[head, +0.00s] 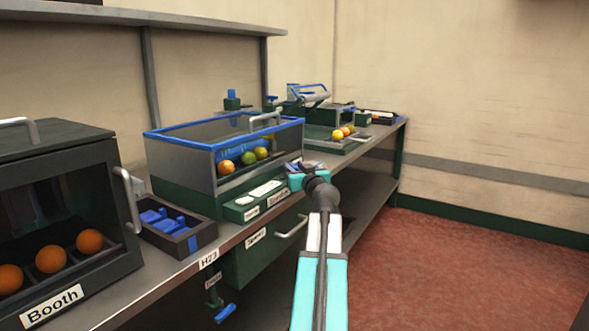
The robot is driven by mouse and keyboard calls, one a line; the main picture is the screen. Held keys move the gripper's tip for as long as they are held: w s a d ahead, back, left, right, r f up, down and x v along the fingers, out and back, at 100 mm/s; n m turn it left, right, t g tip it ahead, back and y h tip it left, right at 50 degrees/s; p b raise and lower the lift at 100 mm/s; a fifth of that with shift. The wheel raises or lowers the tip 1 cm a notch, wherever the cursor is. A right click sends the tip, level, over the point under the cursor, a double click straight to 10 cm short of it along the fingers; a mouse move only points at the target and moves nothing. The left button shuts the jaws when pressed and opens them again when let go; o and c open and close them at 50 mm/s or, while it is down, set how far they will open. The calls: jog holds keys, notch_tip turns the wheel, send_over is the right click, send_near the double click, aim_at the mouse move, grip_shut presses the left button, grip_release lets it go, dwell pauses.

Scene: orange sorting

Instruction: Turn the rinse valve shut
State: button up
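No label that I can read says rinse. A blue lever (225,313) on a small green body hangs below the front edge of the bench, under a small tag too blurred to read. Another blue-topped green fitting (231,100) stands behind the glass tank (180,159). I cannot tell which of them is the rinse valve. My gripper (293,166) is at the end of my turquoise arm, by the tank's front right corner, apart from both fittings. It is seen from behind, and its fingers are too small and hidden to judge.
The tank holds an orange fruit and two greener ones. A dark booth (60,150) with oranges stands at left, beside a tray (165,243) of blue pieces. A green drawer (262,250) with a handle is under the bench. The red floor (470,265) at right is clear.

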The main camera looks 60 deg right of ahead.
grip_shut()
jog(key=shift+a, duration=0.15)
